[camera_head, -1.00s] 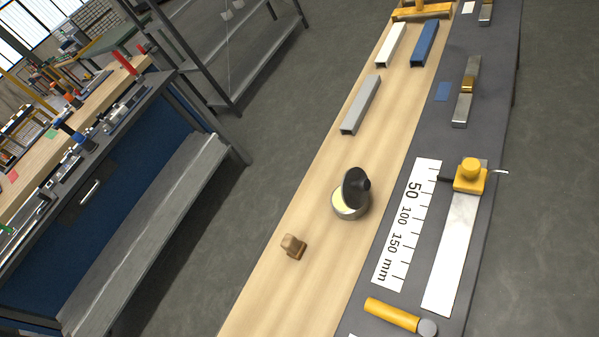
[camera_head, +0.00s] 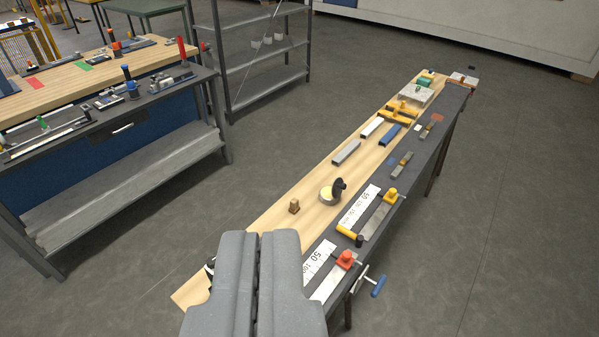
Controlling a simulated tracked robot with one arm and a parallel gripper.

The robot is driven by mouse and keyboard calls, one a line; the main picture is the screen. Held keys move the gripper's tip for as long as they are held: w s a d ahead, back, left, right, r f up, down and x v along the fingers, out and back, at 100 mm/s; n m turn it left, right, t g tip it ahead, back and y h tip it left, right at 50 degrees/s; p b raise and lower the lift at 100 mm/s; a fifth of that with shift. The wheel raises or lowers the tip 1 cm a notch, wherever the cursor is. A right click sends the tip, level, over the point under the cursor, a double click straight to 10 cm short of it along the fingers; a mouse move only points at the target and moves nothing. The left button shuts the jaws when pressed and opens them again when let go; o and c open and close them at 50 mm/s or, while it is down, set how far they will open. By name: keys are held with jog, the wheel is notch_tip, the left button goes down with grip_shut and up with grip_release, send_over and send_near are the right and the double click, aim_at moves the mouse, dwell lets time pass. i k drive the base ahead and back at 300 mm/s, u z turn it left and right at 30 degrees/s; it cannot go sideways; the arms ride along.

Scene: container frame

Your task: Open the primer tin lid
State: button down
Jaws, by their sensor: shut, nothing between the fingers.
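The primer tin (camera_head: 326,197) is a small round metal tin on the wooden bench strip, with pale yellow contents showing. Its dark lid (camera_head: 338,187) has a black knob and stands tilted up at the tin's right side, leaving the top uncovered. My gripper (camera_head: 257,240) is in the lower middle of the view, grey, with its two fingers together and nothing between them. In the picture it is below and left of the tin, apart from it.
A small wooden block (camera_head: 294,206) stands left of the tin. Grey (camera_head: 346,152), white (camera_head: 372,127) and blue (camera_head: 389,134) channels lie beyond. Open floor surrounds the bench.

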aim_at(338, 185)
jog(key=u, duration=1.1)
jog(key=i, duration=3.9)
jog(key=z, duration=2.45)
jog(key=i, duration=0.15)
jog(key=z, duration=0.25)
